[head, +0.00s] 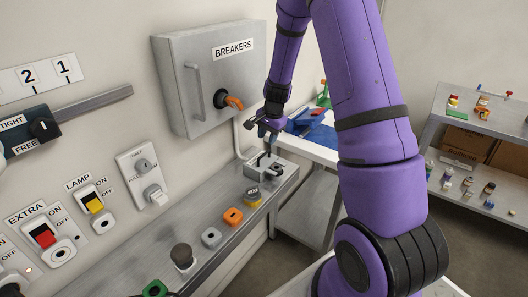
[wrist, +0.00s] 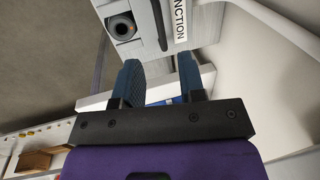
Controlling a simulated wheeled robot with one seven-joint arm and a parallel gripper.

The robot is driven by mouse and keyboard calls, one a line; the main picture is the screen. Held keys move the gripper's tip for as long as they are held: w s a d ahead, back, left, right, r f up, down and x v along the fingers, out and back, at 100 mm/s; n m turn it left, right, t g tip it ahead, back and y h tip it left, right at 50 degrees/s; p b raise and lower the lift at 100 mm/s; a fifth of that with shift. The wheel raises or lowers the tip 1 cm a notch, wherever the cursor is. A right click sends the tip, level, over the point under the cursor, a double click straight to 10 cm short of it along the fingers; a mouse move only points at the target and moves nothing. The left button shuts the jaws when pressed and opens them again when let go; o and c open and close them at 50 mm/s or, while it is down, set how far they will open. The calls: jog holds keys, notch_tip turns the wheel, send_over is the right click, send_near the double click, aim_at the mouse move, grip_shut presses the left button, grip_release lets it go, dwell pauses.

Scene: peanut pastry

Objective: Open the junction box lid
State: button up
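The junction box (wrist: 208,22) shows at the top of the wrist view as a light grey box with a partly cut-off label reading "NCTION". A dark handle bar (wrist: 159,25) stands out from it, near a round dark socket (wrist: 122,27). My gripper (wrist: 160,75) has its two blue fingers apart, with nothing seen gripped. The bar's end lies ahead of the gap between the fingers; contact cannot be told. In the head view a small grey box (head: 257,173), apparently the junction box, sits at the bench's far end, its lid seemingly down. My gripper (head: 268,128) is just above it.
The breaker box (head: 190,62) with an orange knob hangs on the wall just left of my arm. Several coloured blocks line the grey bench (head: 190,275). Shelves (head: 510,125) stand at right.

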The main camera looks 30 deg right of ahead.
aim_at(264, 155)
jog(key=f, duration=0.2)
jog(key=w+f, duration=0.1)
jog(key=f, duration=0.4)
jog(key=shift+w+a+f, duration=0.2)
jog(key=shift+a+f, duration=0.05)
grip_shut()
